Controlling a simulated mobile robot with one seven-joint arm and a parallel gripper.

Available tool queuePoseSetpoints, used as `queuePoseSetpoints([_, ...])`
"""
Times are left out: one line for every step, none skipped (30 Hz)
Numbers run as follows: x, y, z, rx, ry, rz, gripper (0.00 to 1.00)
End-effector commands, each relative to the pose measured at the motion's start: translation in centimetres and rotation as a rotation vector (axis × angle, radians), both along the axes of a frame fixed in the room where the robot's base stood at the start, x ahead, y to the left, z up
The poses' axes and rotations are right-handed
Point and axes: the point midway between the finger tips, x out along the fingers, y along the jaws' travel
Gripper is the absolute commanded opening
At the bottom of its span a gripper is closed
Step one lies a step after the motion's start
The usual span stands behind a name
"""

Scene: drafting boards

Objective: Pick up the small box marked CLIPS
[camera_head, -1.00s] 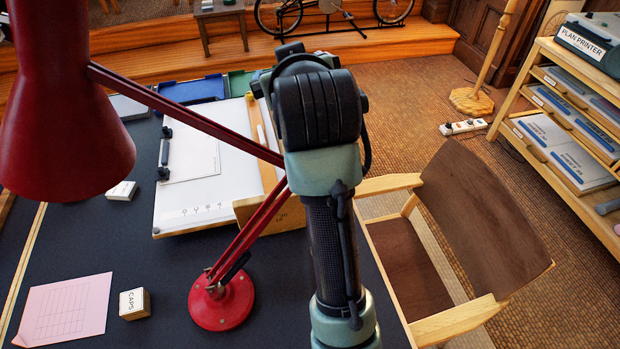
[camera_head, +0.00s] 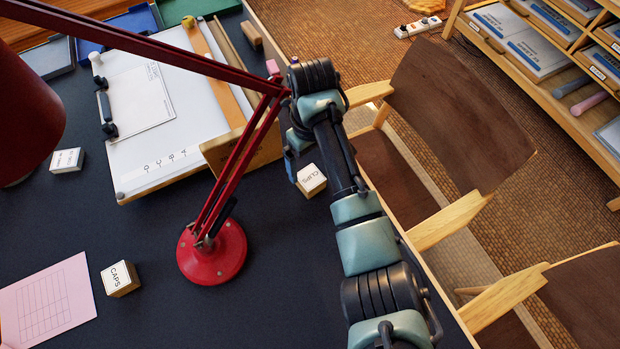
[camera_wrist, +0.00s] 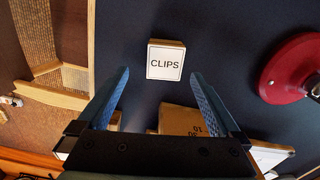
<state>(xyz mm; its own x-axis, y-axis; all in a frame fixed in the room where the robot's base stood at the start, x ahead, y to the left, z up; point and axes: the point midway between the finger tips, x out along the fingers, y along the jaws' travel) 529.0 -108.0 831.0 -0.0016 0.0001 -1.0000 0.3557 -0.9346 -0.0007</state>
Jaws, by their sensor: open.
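The small box marked CLIPS (camera_head: 311,180) has a white labelled top and cardboard-brown sides. It sits on the dark desk top (camera_head: 265,310), beside my arm in the head view. In the wrist view the CLIPS box (camera_wrist: 166,60) lies ahead of my gripper (camera_wrist: 162,75), roughly centred between the two blue fingers and at or just beyond their tips. The fingers are spread apart with nothing between them. In the head view my gripper is mostly hidden behind my wrist; a bit of blue finger shows left of the CLIPS box.
A red lamp base (camera_head: 212,252) and its slanting arm stand left of my arm. A larger cardboard box (camera_wrist: 180,120) lies close under my fingers. The CAPS box (camera_head: 120,278) and another small white box (camera_head: 67,160) sit farther left. A wooden chair (camera_head: 440,110) stands at the right desk edge.

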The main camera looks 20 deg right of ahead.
Motion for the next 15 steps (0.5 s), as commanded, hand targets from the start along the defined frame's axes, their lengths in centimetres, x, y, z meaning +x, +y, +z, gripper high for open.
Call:
queuePoseSetpoints([0.0, 0.0, -0.4, 0.001, 0.001, 0.0, 1.0])
queuePoseSetpoints([0.0, 0.0, -0.5, 0.0, 0.001, 0.0, 1.0])
queuePoseSetpoints([-0.1, 0.0, -0.7, 0.0, 0.001, 0.0, 1.0])
queuePoseSetpoints([-0.1, 0.1, -0.9, 0.0, 0.001, 0.0, 1.0])
queuePoseSetpoints([-0.1, 0.1, -1.2, 0.0, 0.001, 0.0, 1.0])
queuePoseSetpoints([-0.2, 0.2, -1.7, 0.001, 0.001, 0.0, 1.0])
queuePoseSetpoints([-0.3, 0.3, -2.2, 0.001, 0.003, 0.0, 1.0])
queuePoseSetpoints([-0.4, 0.4, -2.7, 0.001, 0.004, 0.0, 1.0])
queuePoseSetpoints([-0.5, 0.5, -3.3, 0.001, 0.004, 0.0, 1.0])
queuePoseSetpoints([-0.5, 0.6, -3.8, 0.0, 0.002, 0.0, 1.0])
queuePoseSetpoints([-0.5, 0.6, -4.3, 0.0, 0.003, 0.0, 1.0])
queuePoseSetpoints([-0.5, 0.6, -4.8, 0.0, 0.001, 0.0, 1.0])
queuePoseSetpoints([-0.5, 0.6, -5.1, -0.001, 0.002, 0.0, 1.0])
queuePoseSetpoints([-0.5, 0.5, -5.4, -0.001, 0.002, 0.0, 1.0])
queuePoseSetpoints([-0.4, 0.5, -5.6, -0.001, 0.0, 0.0, 1.0])
